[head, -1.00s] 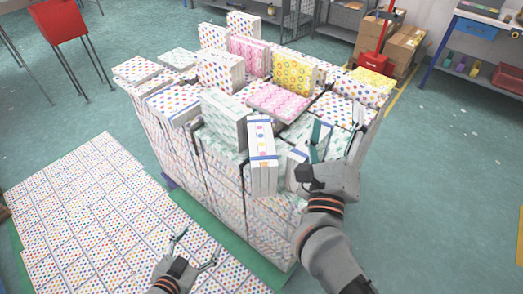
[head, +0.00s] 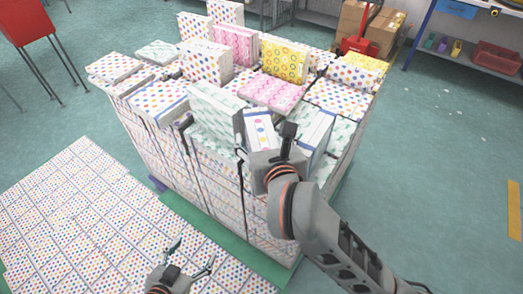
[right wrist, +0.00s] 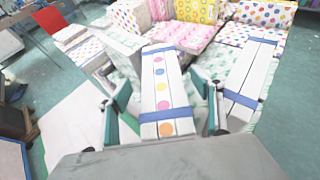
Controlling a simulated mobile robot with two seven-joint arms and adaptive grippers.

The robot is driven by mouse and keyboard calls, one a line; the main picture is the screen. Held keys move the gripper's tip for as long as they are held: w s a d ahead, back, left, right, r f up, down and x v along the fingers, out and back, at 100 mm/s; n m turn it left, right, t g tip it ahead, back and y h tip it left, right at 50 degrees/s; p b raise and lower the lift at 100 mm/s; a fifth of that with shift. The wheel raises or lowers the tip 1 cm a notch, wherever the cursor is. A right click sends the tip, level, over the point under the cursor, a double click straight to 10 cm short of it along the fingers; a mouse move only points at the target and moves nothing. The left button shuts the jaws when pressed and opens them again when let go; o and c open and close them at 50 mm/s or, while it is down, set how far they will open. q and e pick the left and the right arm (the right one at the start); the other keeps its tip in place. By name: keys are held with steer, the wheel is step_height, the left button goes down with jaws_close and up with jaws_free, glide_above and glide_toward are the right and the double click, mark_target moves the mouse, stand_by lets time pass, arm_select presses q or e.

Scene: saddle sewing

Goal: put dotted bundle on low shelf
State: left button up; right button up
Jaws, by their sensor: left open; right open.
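The dotted bundle (head: 260,128) is a white block with coloured dots on its edge and blue bands. It stands at the near side of a large heap of patterned packs, and the right gripper hides its lower part in the head view. In the right wrist view the dotted bundle (right wrist: 162,82) lies between the two fingers of my right gripper (right wrist: 166,106), which is open with gaps at both sides. My left gripper (head: 191,257) is open and empty above dotted packs at the lower left. A shelf (head: 455,55) shows under a blue-legged bench at the upper right.
A second blue-banded white bundle (head: 316,128) stands close to the right of the dotted one. A green-patterned pack (head: 216,114) is close on its left. A red bin (head: 497,57) and small bottles occupy the bench's shelf. Floor to the right is clear.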

mark_target(261, 130)
steer(key=shift+x, duration=1.6)
steer(key=shift+d, duration=0.1)
steer(key=shift+c, duration=0.4)
jaws_close()
steer(key=shift+r, duration=0.2)
steer(key=shift+r, duration=0.1)
